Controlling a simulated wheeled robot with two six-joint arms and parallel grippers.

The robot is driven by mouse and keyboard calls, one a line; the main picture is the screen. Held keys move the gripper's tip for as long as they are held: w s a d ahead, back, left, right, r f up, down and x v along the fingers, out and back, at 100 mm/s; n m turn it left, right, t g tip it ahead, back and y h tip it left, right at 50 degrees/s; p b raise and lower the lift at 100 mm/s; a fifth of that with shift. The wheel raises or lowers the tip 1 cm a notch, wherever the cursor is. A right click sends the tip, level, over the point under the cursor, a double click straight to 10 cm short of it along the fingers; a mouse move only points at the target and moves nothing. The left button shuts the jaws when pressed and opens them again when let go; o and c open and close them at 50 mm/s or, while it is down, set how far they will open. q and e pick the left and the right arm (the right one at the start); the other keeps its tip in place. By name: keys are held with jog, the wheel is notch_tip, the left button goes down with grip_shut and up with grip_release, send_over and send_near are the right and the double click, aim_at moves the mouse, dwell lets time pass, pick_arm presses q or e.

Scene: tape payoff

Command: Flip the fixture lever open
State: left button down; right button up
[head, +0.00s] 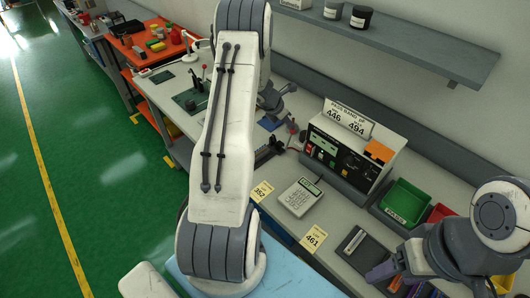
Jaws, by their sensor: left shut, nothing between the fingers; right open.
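My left gripper (275,103) is above the bench beside my large white forearm, which covers much of the middle of the view. Its fingers are small and partly hidden; it looks shut and empty. A small upright lever with a red tip (204,68) stands on the bench left of my forearm, apart from the gripper. A dark fixture-like device (268,149) sits right of the forearm, below the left gripper, partly hidden. I cannot tell for sure which belongs to the fixture, or the lever's state. My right gripper (386,275) is open at the lower right, near the bench front.
A tester box (345,150) stands at the back of the bench. A calculator (300,197) lies in front of it. Green bin (404,200) and a red bin (440,213) are to the right. A dark flat case (362,253) lies near the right gripper. A shelf (420,55) overhangs the bench.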

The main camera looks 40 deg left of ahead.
pick_arm(q)
jog(key=s+a+r, duration=0.2)
jog(key=s+r, duration=0.1)
jog(key=r, duration=0.9)
jog(key=shift+s+r+p, duration=0.2)
jog(key=shift+r+p, duration=0.1)
jog(key=shift+p, duration=0.1)
pick_arm(e)
jog(key=shift+s+a+r, duration=0.25)
jog(key=shift+s+r, duration=0.15)
pick_arm(q)
jog(key=shift+a, duration=0.1)
